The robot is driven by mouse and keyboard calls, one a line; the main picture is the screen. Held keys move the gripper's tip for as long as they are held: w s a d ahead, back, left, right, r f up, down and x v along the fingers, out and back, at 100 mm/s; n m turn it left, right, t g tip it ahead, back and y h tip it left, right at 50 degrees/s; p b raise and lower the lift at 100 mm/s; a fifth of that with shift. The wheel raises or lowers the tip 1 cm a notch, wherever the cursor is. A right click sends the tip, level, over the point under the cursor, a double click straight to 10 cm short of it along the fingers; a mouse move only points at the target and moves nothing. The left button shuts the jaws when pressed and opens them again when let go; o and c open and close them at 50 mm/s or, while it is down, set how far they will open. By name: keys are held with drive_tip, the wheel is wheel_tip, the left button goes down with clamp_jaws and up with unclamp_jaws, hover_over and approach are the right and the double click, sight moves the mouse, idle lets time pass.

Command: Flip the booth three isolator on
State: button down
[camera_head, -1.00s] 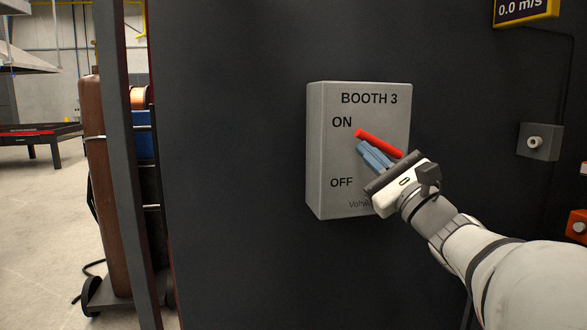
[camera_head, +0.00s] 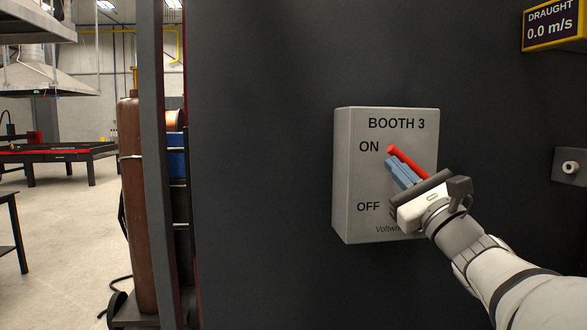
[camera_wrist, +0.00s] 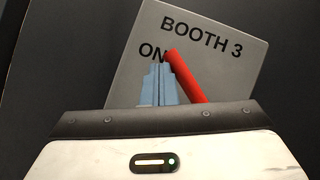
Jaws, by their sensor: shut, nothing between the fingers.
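The booth three isolator is a grey box (camera_head: 350,215) on the dark wall, marked "BOOTH 3", with "ON" above "OFF" on its left side. Its red lever (camera_head: 407,161) slants up and left, its tip just right of "ON". The lever's lower end is hidden behind my gripper. My gripper (camera_head: 391,169) has its blue-grey fingers together and empty, just below and left of the lever, seemingly against its underside. In the wrist view the fingers (camera_wrist: 158,84) stand close left of the red lever (camera_wrist: 184,76), their tips below "ON".
A yellow-framed draught display (camera_head: 553,25) reading 0.0 m/s hangs at upper right, above a small grey wall box (camera_head: 570,167). A brown gas cylinder (camera_head: 138,225) stands left of the booth wall's edge.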

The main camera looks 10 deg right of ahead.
drive_tip(key=v, duration=0.7)
drive_tip(key=shift+s+f, duration=0.25)
drive_tip(key=shift+s, duration=0.1)
drive_tip(key=s+a+f+n+g+y+p, duration=0.1)
drive_tip(key=a+f+n+g+y+p, duration=0.1)
drive_tip(key=a+f+n+g+p, duration=0.55)
drive_tip(key=s+a+f+n+g+y+p, duration=0.1)
drive_tip(key=a+f+n+g+p, duration=0.15)
drive_tip(key=a+n+g, duration=0.55)
drive_tip(key=s+a+f+n+g+h+p, duration=0.3)
drive_tip(key=s+f+p, duration=0.1)
drive_tip(key=s+f, duration=0.15)
drive_tip(key=s+d+n+g+h+p, duration=0.2)
drive_tip(key=s+d+n+h+p, duration=0.1)
drive_tip(key=n, duration=0.5)
drive_tip(key=shift+s+d+f+h+p, duration=0.4)
drive_tip(key=shift+d+h+p, duration=0.65)
drive_tip(key=shift+h, duration=0.75)
